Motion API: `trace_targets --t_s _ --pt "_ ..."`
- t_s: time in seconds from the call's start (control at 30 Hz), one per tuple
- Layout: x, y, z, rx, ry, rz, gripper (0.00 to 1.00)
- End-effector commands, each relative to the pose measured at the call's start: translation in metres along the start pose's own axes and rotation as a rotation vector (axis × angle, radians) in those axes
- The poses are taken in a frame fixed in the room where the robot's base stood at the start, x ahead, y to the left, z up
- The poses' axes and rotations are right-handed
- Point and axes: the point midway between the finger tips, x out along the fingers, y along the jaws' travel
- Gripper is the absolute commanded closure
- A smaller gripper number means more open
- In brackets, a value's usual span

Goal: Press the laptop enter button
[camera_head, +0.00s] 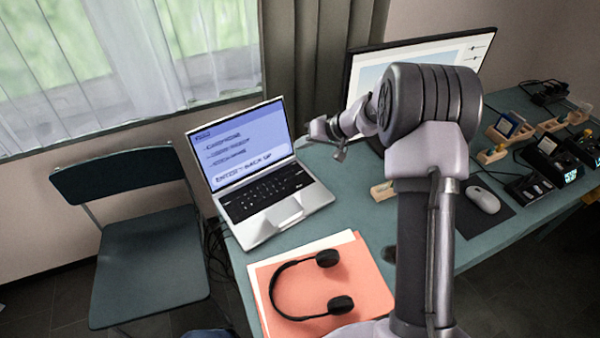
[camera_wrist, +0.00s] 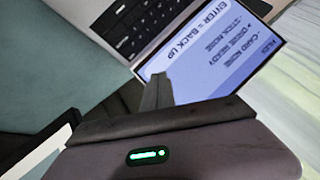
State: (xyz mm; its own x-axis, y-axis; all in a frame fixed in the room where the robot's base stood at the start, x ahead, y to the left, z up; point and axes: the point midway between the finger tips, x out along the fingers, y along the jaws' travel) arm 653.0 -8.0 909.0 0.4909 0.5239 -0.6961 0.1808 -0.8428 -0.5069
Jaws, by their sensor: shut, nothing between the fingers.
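The open silver laptop (camera_head: 285,214) stands at the left end of the teal table in the head view. Its black keyboard (camera_head: 262,192) faces the front and its lit screen (camera_head: 240,145) shows several text lines, the lowest reading "ENTER = BACK UP". The enter key is too small to make out. In the wrist view the laptop screen (camera_wrist: 225,62) and part of the keyboard (camera_wrist: 130,22) appear turned round. My gripper (camera_wrist: 156,90) is shut and empty; in the picture its tip overlaps the screen's edge. In the head view my arm's end is above the table, right of the laptop, apart from it.
Black headphones (camera_head: 283,290) lie on an orange folder (camera_head: 368,280) in front of the laptop. A monitor (camera_head: 480,52) stands behind my arm. A mouse (camera_head: 483,199) and several small devices are at right. A chair (camera_head: 150,265) stands left of the table.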

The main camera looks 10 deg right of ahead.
Motion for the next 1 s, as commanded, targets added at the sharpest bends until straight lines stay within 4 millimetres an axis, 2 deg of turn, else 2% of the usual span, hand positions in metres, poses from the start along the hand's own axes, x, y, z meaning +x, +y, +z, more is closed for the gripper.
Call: trace_targets --t_s 0.53,0.7,1.0 --pt "0.054 0.039 0.039 0.001 -0.001 0.000 1.00" --pt "0.060 0.043 0.044 0.000 -0.001 0.000 1.00" --pt "0.060 0.043 0.044 0.000 -0.001 0.000 1.00"
